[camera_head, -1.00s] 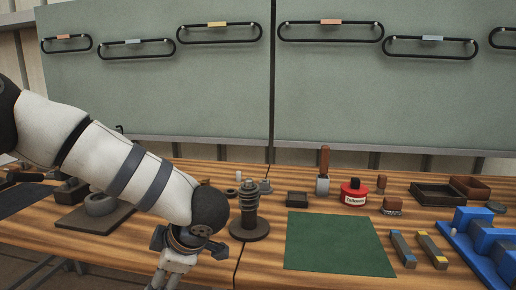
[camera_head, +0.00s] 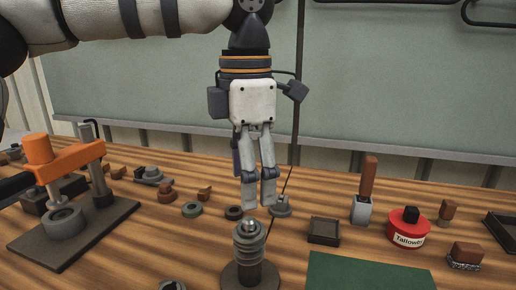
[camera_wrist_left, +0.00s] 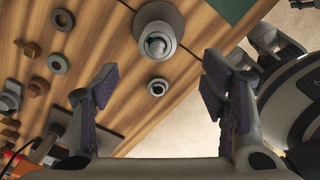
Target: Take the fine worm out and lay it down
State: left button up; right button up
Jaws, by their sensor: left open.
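A grey ribbed piece that looks like the worm (camera_head: 249,241) stands upright on a dark round stand (camera_head: 250,274) in the head view. The wrist view shows the worm (camera_wrist_left: 157,44) from above, at the top middle, with the stand's disc (camera_wrist_left: 158,12) around it. My left gripper (camera_head: 259,198) points down above the worm and is apart from it. In the wrist view its two fingers (camera_wrist_left: 160,84) are spread wide with nothing held.
A press with an orange beam (camera_head: 66,157) stands at the left. Small rings and parts lie behind the worm. A dark tray (camera_head: 324,231), a handled block (camera_head: 362,207) and a red Tallower pot (camera_head: 408,228) stand at the right. The green mat (camera_head: 365,272) has a bare surface.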

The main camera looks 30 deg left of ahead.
aim_at(249, 218)
pick_arm(q)
notch_tip(249, 218, down, 9)
jog(key=shift+w+f, duration=0.1)
jog(key=shift+w, duration=0.05)
jog(key=shift+c, duration=0.2)
jog(key=c, duration=1.5)
jog(key=shift+r, duration=0.25)
jog(key=shift+r, duration=1.35)
jog(key=shift+r, duration=2.55)
